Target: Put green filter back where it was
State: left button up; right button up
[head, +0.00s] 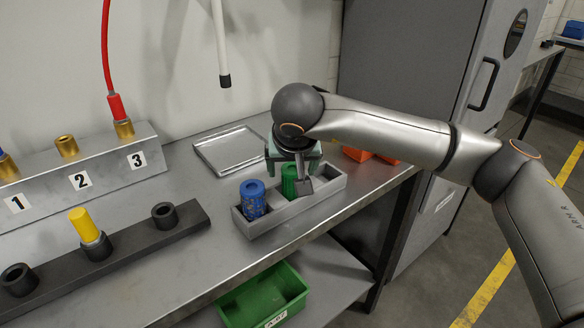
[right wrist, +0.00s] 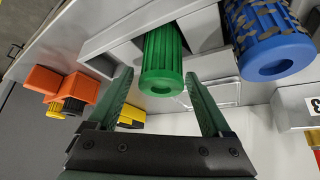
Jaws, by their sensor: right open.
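The green filter (head: 288,182) is a ribbed cylinder standing in the grey holder (head: 262,230), to the right of the blue filter (head: 253,203). My right gripper (head: 296,178) is over the holder at the green filter and hides part of it. In the right wrist view the green filter (right wrist: 163,62) shows between the two open fingers of my right gripper (right wrist: 158,80), with a gap on each side. The holder's grey wall (right wrist: 110,32) shows behind it. How deep the filter sits is hard to tell. My left gripper is not in view.
A metal tray (head: 231,148) lies behind the holder. A dark rack (head: 130,238) with a yellow cylinder (head: 84,226) is at left. A green crate (head: 265,298) stands below the table edge.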

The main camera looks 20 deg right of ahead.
jog(key=v, duration=1.2)
jog(key=shift+r, duration=0.35)
jog(key=shift+a+f, duration=0.1)
jog(key=shift+f, duration=0.05)
